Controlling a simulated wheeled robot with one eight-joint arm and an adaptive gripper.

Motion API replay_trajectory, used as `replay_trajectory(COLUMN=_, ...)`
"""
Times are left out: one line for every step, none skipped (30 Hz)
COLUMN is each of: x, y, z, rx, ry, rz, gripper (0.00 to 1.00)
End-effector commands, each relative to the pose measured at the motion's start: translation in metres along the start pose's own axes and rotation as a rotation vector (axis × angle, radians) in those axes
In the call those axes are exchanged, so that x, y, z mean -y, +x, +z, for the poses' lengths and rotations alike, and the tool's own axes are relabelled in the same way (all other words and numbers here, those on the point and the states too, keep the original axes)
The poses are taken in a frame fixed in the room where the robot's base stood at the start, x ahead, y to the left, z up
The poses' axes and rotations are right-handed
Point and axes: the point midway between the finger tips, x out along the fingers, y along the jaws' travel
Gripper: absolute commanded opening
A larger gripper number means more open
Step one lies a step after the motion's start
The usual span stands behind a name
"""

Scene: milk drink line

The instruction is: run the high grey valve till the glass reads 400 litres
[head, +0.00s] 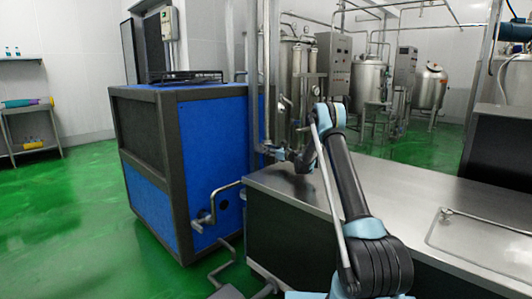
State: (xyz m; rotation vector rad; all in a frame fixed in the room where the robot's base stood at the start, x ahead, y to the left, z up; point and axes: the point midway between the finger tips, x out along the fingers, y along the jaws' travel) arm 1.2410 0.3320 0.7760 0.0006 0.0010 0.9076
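My arm rises from the lower right and bends at a light-blue joint. Its dark far end, where my gripper (303,163) seems to be, hangs low over the left part of the steel counter. The fingers are too small and dark to read. A small grey fitting (276,152), possibly a valve, sits on the pipework left of my gripper; I cannot tell whether they touch. A steel tank (287,85) stands behind, with pale upright tubes (296,60) in front of it. I cannot tell which is the glass, and no litre reading is legible.
A large blue and dark-grey unit (215,150) stands left of the counter (400,190), with a lower pipe and valve (205,216) at its front. Pipes run along the floor between them. The green floor (60,200) at left is clear. Control cabinets (334,65) and more tanks stand behind.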

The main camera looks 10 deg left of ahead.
Motion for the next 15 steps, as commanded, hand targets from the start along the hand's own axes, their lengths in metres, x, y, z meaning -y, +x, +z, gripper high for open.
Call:
replay_trajectory(x=-0.001, y=0.008, z=0.0, rx=0.0, ry=0.0, rz=0.002, gripper=0.37)
replay_trajectory(x=-0.001, y=0.011, z=0.0, rx=0.0, ry=0.0, rz=0.002, gripper=0.37)
replay_trajectory(x=0.0, y=0.015, z=0.0, rx=0.0, ry=0.0, rz=0.001, gripper=0.37)
replay_trajectory(x=0.0, y=0.018, z=0.0, rx=0.0, ry=0.0, rz=0.001, gripper=0.37)
replay_trajectory(x=0.0, y=0.021, z=0.0, rx=0.0, ry=0.0, rz=0.001, gripper=0.37)
replay_trajectory(x=0.0, y=0.023, z=0.0, rx=0.0, ry=0.0, rz=0.0, gripper=0.37)
replay_trajectory(x=0.0, y=0.025, z=0.0, rx=0.0, ry=0.0, rz=0.0, gripper=0.37)
replay_trajectory(x=0.0, y=0.027, z=0.0, rx=0.0, ry=0.0, rz=0.0, gripper=0.37)
replay_trajectory(x=0.0, y=0.028, z=0.0, rx=0.0, ry=0.0, rz=0.0, gripper=0.37)
replay_trajectory(x=0.0, y=0.029, z=0.0, rx=0.0, ry=0.0, rz=0.0, gripper=0.37)
replay_trajectory(x=0.0, y=0.029, z=0.0, rx=0.0, ry=0.0, rz=0.0, gripper=0.37)
replay_trajectory(x=0.0, y=0.03, z=0.0, rx=0.0, ry=0.0, rz=0.0, gripper=0.37)
replay_trajectory(x=0.0, y=0.03, z=0.0, rx=0.0, ry=0.0, rz=0.0, gripper=0.37)
replay_trajectory(x=0.0, y=0.03, z=0.0, rx=0.0, ry=0.0, rz=0.0, gripper=0.37)
replay_trajectory(x=0.0, y=0.03, z=0.0, rx=0.0, ry=0.0, rz=0.0, gripper=0.37)
